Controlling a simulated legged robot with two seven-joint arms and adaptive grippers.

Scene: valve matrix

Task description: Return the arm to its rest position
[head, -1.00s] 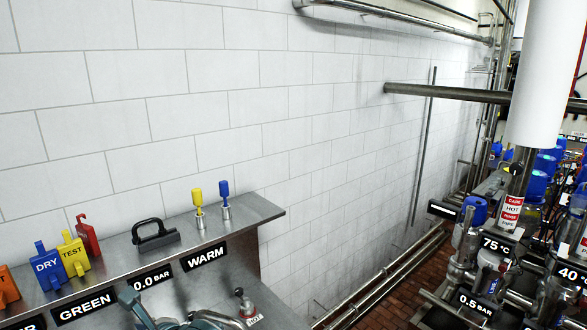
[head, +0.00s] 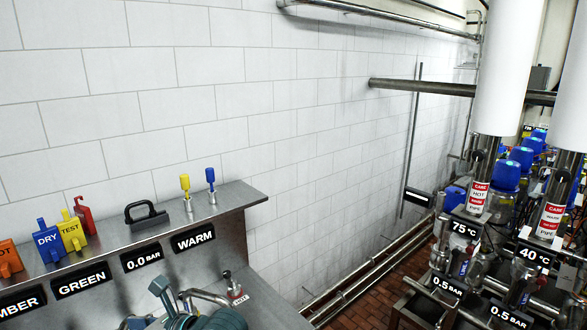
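Neither of my grippers can be made out in the head view. A dark teal rounded part (head: 172,300) shows at the bottom edge, in front of the steel bench. It is cut off by the frame, and I cannot tell whether it belongs to one of my arms. No fingertips show, and nothing is seen held.
A steel shelf (head: 236,196) carries orange, blue "DRY" (head: 48,240), yellow "TEST" (head: 72,235) and red tags, a black handle (head: 146,217), and yellow and blue plungers (head: 210,179). Labelled valves and pipes (head: 463,228) stand right. Brick floor (head: 385,285) lies between.

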